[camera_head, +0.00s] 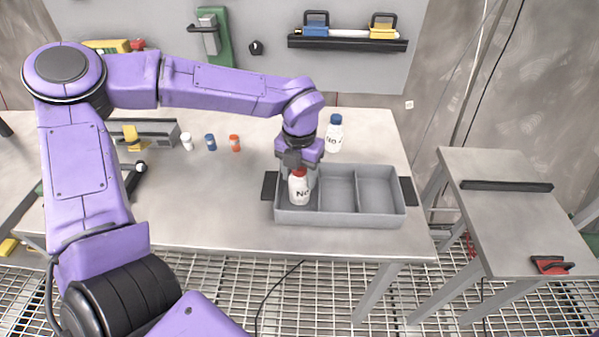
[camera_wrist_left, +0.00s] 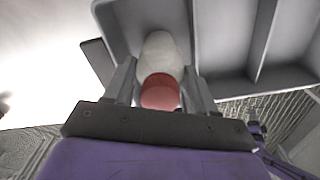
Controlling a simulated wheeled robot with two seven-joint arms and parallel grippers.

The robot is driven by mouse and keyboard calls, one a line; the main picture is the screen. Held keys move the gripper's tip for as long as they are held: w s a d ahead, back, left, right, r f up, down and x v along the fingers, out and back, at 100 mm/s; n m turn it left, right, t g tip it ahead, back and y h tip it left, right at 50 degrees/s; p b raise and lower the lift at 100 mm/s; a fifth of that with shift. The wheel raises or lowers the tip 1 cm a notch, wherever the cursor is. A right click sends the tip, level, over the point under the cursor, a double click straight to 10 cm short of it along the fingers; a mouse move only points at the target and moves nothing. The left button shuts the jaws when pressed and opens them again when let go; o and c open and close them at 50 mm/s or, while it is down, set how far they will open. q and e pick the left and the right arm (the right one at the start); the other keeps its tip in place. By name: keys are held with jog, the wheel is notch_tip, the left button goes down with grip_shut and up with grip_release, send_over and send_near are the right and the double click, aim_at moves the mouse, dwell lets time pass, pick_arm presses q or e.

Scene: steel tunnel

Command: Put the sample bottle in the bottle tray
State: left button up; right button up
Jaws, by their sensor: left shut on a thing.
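The sample bottle (camera_head: 299,190), white with a red cap and dark lettering, is upright at the left compartment of the grey bottle tray (camera_head: 340,216). In the left wrist view the bottle (camera_wrist_left: 161,55) shows between my fingers, cap toward the camera. My left gripper (camera_head: 300,168) is shut on the bottle near its cap, from above. The tray's middle and right compartments are empty. Whether the bottle's base touches the tray floor is hidden. My right gripper is not in view.
A white bottle with a blue cap (camera_head: 334,133) stands behind the tray. Small vials with white (camera_head: 187,141), blue (camera_head: 210,142) and orange (camera_head: 235,143) caps stand at the left. A side table (camera_head: 520,220) is at the right. The table's front left is mostly clear.

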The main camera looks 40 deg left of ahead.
pick_arm(q)
jog(key=shift+f, duration=0.1)
jog(key=o, duration=1.2)
notch_tip(320, 180, up, 12)
jog(key=shift+r, duration=0.15)
